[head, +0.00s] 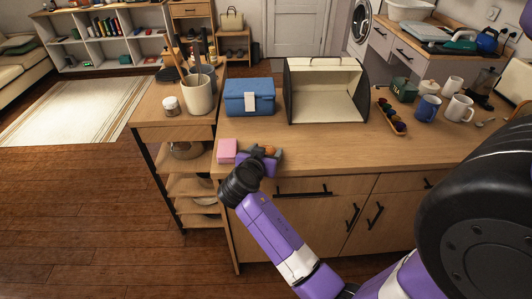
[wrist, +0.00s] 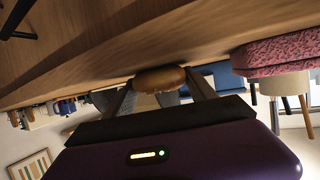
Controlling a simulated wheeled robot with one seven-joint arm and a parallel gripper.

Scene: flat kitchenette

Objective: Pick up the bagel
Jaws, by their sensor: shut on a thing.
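The bagel (wrist: 160,79) is a small golden-brown roll between the two fingers of my gripper (wrist: 158,84) in the wrist view. The fingers press on it from both sides, so my gripper is shut on it. In the head view the bagel (head: 270,150) shows as a small brown spot at the end of my purple arm, over the counter's front edge. My gripper hides part of it there. I cannot tell whether it touches the counter or is just above it.
A pink block, perhaps a sponge (head: 227,151), sits just left of my gripper on the wooden counter (head: 330,150). Behind are a blue box (head: 249,97) and an open bread box (head: 325,91). A narrow tray (head: 391,117) and several mugs stand right. The counter's middle is clear.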

